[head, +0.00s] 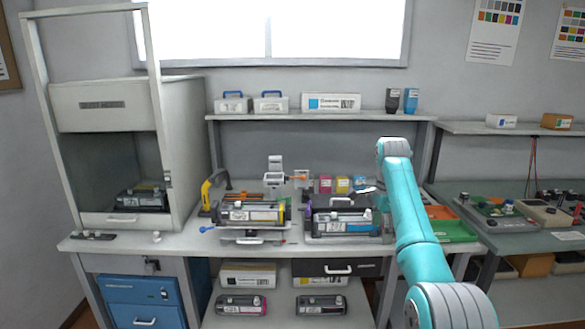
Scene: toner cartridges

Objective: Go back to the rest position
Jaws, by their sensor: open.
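My teal arm rises from the lower right, and its wrist bends at the top. My gripper (367,190) points left and down above the right part of the workbench, partly hidden by the arm. It is open, and I see nothing held in it. One toner cartridge (250,214) sits on a stand in the middle of the bench. Another cartridge (343,224) lies in a dark holder to its right, below and left of my gripper. A third cartridge (142,198) is inside the open grey cabinet at the left.
The workbench (190,245) has bare room at its front left. A shelf (300,117) with boxes and bottles runs behind it. Colored ink boxes (341,185) stand near my gripper. A green tray (455,231) lies right of my arm. More cartridges (241,305) rest below.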

